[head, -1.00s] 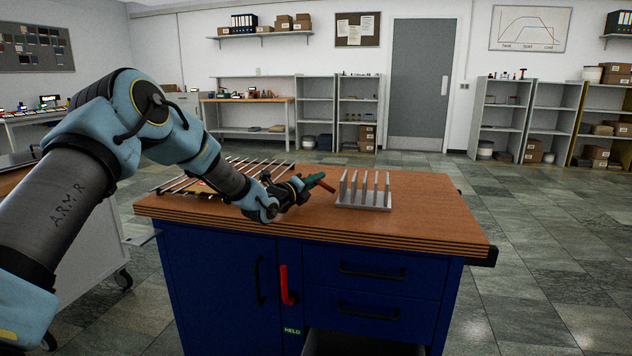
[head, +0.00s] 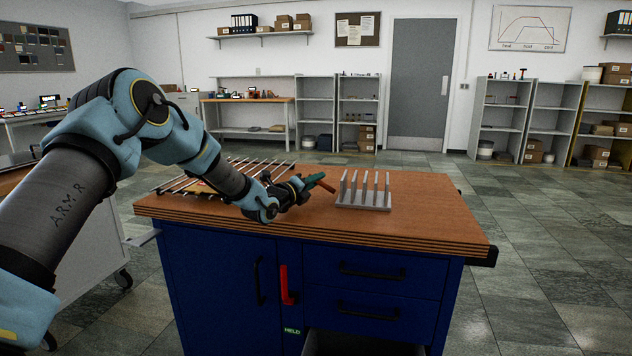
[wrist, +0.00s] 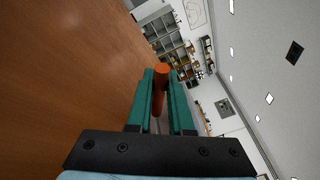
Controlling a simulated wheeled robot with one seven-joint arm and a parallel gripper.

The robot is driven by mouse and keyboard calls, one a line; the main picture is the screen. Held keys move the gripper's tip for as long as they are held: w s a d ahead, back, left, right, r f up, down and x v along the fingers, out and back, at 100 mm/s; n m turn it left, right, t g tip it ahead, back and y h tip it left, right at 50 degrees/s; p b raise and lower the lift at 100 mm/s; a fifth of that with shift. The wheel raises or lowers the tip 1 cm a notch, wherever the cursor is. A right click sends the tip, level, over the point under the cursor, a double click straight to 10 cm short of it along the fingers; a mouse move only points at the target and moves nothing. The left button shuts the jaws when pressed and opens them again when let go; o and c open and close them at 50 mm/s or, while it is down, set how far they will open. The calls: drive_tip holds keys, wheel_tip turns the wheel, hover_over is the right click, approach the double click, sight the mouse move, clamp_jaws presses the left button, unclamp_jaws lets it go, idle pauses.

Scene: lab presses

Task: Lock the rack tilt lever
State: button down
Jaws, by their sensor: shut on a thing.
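My gripper (head: 314,181) has green fingers and is low over the wooden bench top, left of a grey rack with upright fins (head: 363,197). It is shut on an orange-brown rod (wrist: 160,92), which stands out past the fingertips in the wrist view and shows in the head view (head: 327,187). The rod's far side is hidden. A red lever (head: 284,284) stands about upright on the blue cabinet front, below and apart from my gripper. A green label reading HELD (head: 292,331) is beneath it. I cannot tell which rack the lever belongs to.
A frame of thin parallel bars (head: 245,165) lies on the bench's left, partly behind my arm. The wooden bench top (head: 430,215) is clear to the right of the grey rack. Below, the blue cabinet has black handles, and a lower drawer (head: 365,343) seems open.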

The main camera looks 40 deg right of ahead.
drive_tip(key=shift+b, duration=0.4)
drive_tip(key=m+b, duration=0.1)
drive_tip(key=b, duration=0.1)
drive_tip(key=s+r+m+y+b, duration=0.1)
drive_tip(key=b, duration=0.1)
drive_tip(key=d+m+b, duration=0.1)
drive_tip(key=b, duration=0.1)
drive_tip(key=shift+s+r+m+y, duration=0.25)
drive_tip(key=shift+m+y, duration=0.05)
drive_tip(key=shift+m, duration=0.1)
drive_tip(key=s+m+b, duration=0.1)
drive_tip(key=b, duration=0.1)
drive_tip(key=d+r+m+t+y+b, duration=0.1)
drive_tip(key=m+b, duration=0.1)
drive_tip(key=shift+s+r+m+y+b, duration=0.3)
drive_tip(key=shift+s+b, duration=0.1)
drive_tip(key=shift+d, duration=0.1)
drive_tip(key=c, duration=0.8)
unclamp_jaws()
drive_tip(key=b+v, duration=0.1)
drive_tip(key=v, duration=1)
drive_tip(key=shift+d+b, duration=0.1)
drive_tip(key=shift+b, duration=0.25)
